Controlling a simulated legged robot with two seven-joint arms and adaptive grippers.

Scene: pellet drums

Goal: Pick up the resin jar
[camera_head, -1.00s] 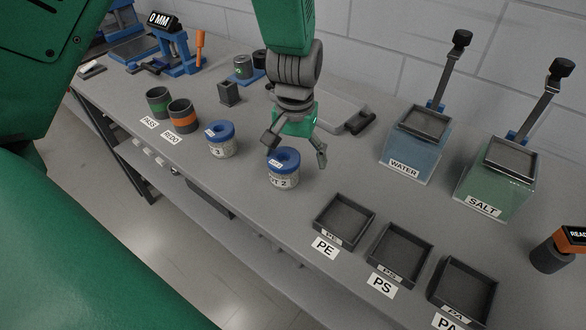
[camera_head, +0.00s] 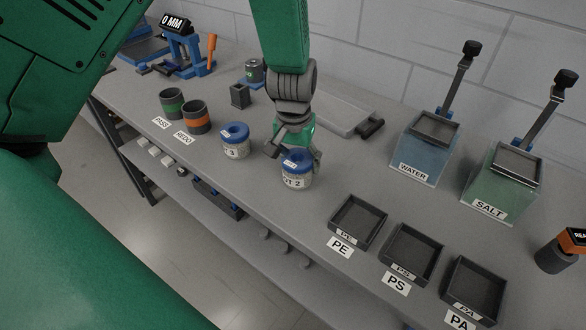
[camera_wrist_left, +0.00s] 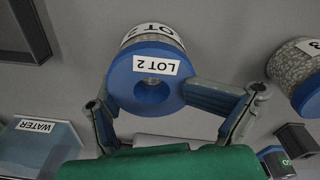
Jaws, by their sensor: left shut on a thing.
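The resin jar marked LOT 2 (camera_head: 297,181) has a blue ring-shaped lid and a pale body. It stands upright at the front part of the bench. My left gripper (camera_head: 294,156) comes down from above and is shut on this jar, one finger on each side near the lid. In the left wrist view, the jar's blue lid (camera_wrist_left: 143,88) sits between both fingers. Another blue-lidded jar (camera_head: 235,148) stands just left of it, apart from the gripper. Whether the held jar touches the bench is hard to tell. My right gripper is not in view.
Dark trays marked PE (camera_head: 357,222), PS (camera_head: 411,254) and PA (camera_head: 472,290) lie to the right. WATER (camera_head: 422,150) and SALT (camera_head: 500,185) tanks stand behind them. A green-banded cup (camera_head: 172,104) and an orange-banded cup (camera_head: 196,118) stand left. A grey flat device lies behind the gripper.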

